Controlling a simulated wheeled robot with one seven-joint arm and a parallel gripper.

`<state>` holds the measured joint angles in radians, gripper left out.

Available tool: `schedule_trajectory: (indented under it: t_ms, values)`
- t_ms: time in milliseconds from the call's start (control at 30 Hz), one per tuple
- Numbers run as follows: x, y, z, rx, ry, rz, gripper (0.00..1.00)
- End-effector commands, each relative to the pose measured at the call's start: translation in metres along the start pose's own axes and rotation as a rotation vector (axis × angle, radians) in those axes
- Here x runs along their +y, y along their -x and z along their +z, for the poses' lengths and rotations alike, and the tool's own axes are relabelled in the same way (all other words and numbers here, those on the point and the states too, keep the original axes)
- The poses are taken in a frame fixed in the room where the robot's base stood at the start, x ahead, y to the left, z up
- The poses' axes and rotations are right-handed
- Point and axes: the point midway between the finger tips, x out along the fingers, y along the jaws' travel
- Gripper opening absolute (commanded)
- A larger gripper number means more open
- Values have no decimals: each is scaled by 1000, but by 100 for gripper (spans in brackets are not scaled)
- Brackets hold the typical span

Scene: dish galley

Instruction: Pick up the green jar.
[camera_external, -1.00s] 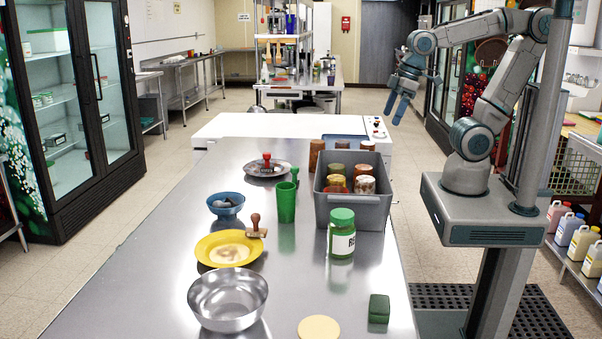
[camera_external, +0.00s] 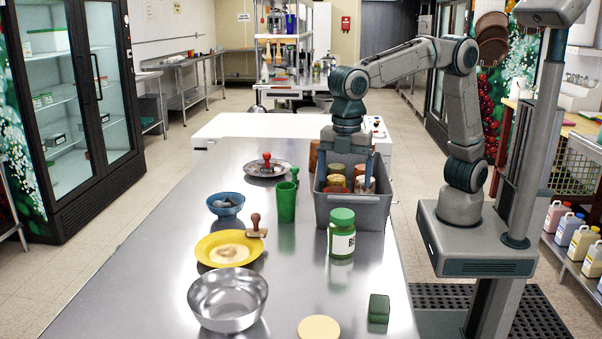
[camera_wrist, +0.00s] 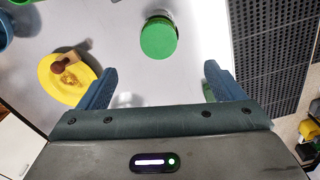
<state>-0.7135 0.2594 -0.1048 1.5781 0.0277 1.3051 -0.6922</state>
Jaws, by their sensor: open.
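The green jar (camera_external: 342,235) stands upright on the metal table, just in front of the grey bin. It has a green lid and a white label with dark letters, partly turned away. In the wrist view, the round green lid of the jar (camera_wrist: 158,38) shows beyond the fingertips, near the top centre. My gripper (camera_external: 347,170) points down and is open and empty. In the external view it appears over the grey bin, higher than and behind the jar. In the wrist view, my gripper (camera_wrist: 160,85) has its two blue fingers wide apart, with bare table between them.
The grey bin (camera_external: 352,212) holds several jars. A green cup (camera_external: 287,203) stands left of it. A yellow plate (camera_external: 212,255) with a wooden stamp, a metal bowl (camera_external: 228,300), a green block (camera_external: 379,308) and a tan disc (camera_external: 319,328) lie around.

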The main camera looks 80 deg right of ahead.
Motion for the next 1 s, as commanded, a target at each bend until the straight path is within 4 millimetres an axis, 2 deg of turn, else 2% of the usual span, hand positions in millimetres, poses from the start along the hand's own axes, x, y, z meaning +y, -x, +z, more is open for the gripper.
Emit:
schedule_trajectory:
  t_ms: [400, 667, 900, 1000]
  values:
    - [0, -72, 1, -3, -1, -3, 88]
    - [0, -92, 2, -3, 0, -2, 88]
    - [1, -127, 5, -3, 0, -1, 88]
    - [1, -134, 5, -2, 0, 0, 88]
